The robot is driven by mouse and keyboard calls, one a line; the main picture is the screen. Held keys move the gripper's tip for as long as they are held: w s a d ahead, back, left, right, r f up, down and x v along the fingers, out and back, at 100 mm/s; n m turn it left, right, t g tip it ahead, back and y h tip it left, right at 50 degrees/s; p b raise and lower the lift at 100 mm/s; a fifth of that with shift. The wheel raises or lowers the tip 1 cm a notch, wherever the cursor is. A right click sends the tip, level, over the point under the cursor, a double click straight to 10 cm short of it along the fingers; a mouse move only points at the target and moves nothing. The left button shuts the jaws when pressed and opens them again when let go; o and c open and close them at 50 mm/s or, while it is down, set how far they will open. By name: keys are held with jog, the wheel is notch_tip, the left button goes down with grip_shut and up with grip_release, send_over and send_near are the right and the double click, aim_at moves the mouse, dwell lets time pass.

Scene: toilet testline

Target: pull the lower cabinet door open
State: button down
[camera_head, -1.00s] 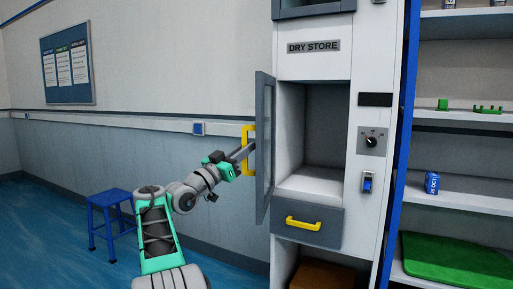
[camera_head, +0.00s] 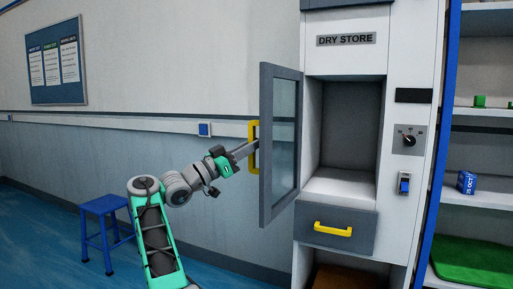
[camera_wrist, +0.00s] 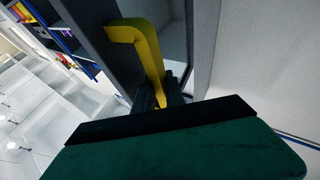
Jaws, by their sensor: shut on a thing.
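The cabinet door (camera_head: 281,140) is a grey frame with a glass pane. It stands swung wide open to the left of the dry store cabinet (camera_head: 345,58), and the white compartment (camera_head: 345,125) behind it shows empty. A yellow handle (camera_head: 253,147) is on the door's outer side. My gripper (camera_head: 250,149) is shut on this handle. In the wrist view the yellow handle (camera_wrist: 145,50) runs down between my fingers (camera_wrist: 165,98), with the door frame beside it. The fingertips are partly hidden behind the dark gripper body.
A grey drawer (camera_head: 335,228) with a yellow handle is below the compartment. A dial (camera_head: 408,141) and a blue switch (camera_head: 404,184) are on the right panel. A blue stool (camera_head: 104,212) stands at the left. Shelves (camera_head: 480,155) are at the right.

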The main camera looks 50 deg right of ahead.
dwell(0.3)
jog(key=c, duration=1.7)
grip_release()
jog(key=shift+d, duration=0.1)
